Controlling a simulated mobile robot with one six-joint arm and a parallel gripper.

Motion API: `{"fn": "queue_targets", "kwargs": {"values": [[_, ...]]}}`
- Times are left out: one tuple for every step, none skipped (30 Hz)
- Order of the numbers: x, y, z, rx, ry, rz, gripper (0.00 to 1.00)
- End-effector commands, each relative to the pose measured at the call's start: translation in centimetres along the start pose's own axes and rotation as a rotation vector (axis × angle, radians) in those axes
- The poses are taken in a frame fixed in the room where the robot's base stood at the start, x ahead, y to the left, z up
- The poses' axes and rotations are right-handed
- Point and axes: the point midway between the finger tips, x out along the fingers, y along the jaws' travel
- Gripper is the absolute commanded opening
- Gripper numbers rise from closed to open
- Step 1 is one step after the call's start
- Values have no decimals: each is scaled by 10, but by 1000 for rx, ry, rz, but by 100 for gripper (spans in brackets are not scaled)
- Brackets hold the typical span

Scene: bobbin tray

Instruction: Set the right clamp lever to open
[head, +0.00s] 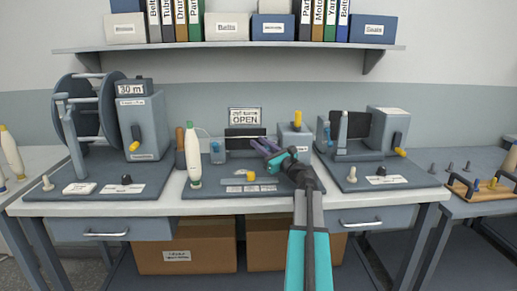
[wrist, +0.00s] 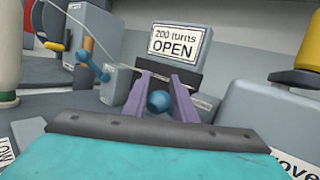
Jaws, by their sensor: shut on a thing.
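My gripper (head: 266,147) reaches over the middle station from the front right. In the wrist view its two purple fingers (wrist: 160,88) are closed around a round blue knob (wrist: 158,103), which looks like the end of the right clamp lever. The rest of that lever is hidden by the fingers, so I cannot tell its angle. In the head view the arm and fingers cover this spot. Another blue lever (wrist: 92,66) stands on a grey block to the left; it also shows in the head view (head: 216,147). A sign (head: 244,117) behind reads "200 turns OPEN".
A white-and-green spool (head: 194,157) stands left of the clamps. A grey box with a yellow knob (head: 297,119) stands close on the right. A dark panel (head: 245,139) is behind the fingers. Other machines flank the station on the bench.

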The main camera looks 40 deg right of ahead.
Motion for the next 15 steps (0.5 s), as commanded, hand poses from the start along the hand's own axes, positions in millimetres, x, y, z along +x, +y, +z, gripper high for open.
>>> {"fn": "queue_targets", "kwargs": {"values": [[-4, -1, -6, 1, 5, 0, 0], [-4, -1, -5, 0, 5, 0, 0], [-4, -2, -5, 0, 5, -1, 0], [-4, -2, -5, 0, 5, -1, 0], [-5, -2, -5, 0, 5, -1, 0], [-5, -3, -5, 0, 5, -1, 0], [-5, -3, -5, 0, 5, -1, 0], [-5, -3, -5, 0, 5, -1, 0], [-6, -4, -5, -1, 5, -1, 0], [-6, -4, -5, -1, 5, -1, 0], [-6, -4, -4, -1, 5, -1, 30], [-6, -5, -4, -1, 5, -2, 36], [-6, -5, -4, -1, 4, -3, 41], [-6, -6, -4, -2, 4, -3, 42], [-6, -6, -3, -2, 3, -4, 42]]}}
